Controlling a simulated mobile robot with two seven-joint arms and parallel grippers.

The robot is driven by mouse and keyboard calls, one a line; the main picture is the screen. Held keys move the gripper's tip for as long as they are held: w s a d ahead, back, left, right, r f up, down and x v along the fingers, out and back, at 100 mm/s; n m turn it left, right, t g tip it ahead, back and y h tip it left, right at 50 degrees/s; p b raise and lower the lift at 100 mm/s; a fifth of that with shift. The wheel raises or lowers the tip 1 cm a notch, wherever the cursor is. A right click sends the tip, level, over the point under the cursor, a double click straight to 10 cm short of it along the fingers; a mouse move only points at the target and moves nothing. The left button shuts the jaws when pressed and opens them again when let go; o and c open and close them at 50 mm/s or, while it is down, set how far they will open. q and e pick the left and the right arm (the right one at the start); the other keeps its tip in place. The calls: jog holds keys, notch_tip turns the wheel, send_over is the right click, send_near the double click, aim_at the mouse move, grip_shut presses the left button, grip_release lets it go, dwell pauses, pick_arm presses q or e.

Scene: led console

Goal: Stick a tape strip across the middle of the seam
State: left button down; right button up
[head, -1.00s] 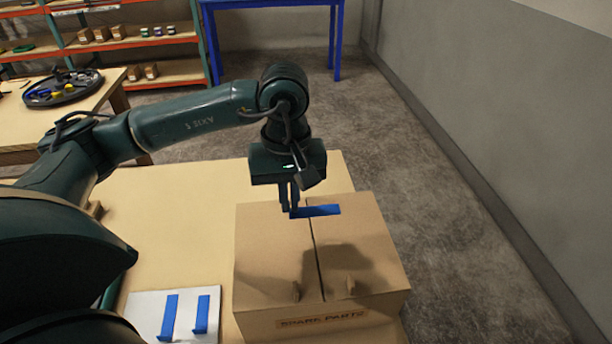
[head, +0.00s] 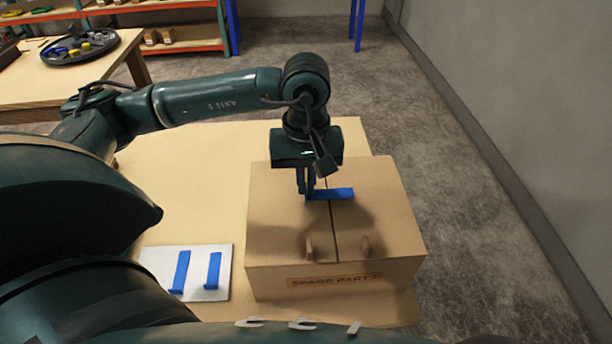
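A closed cardboard box (head: 289,228) marked "SPARE PARTS" stands on the wooden table, with a dark seam (head: 333,221) running front to back between its two flaps. My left gripper (head: 306,190) points down over the far part of the box top, its fingers shut on the left end of a blue tape strip (head: 336,194). The strip lies crosswise over the seam; I cannot tell whether it touches the cardboard. Two more blue strips, a left one (head: 181,270) and a right one (head: 213,270), are on a white board (head: 198,253) left of the box. My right gripper is not in view.
Two small tabs stand up from the near part of the box top, one each side of the seam. A wall (head: 520,100) rises at the right. A round tray (head: 66,48) sits on another table at the far left.

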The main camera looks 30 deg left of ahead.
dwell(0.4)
pick_arm(q)
jog(key=shift+f, duration=0.1)
jog(key=shift+f+b, duration=0.95)
jog(key=shift+b, duration=0.25)
dwell(0.7)
jog(key=c, duration=1.6)
grip_release()
jog(key=shift+o, duration=0.2)
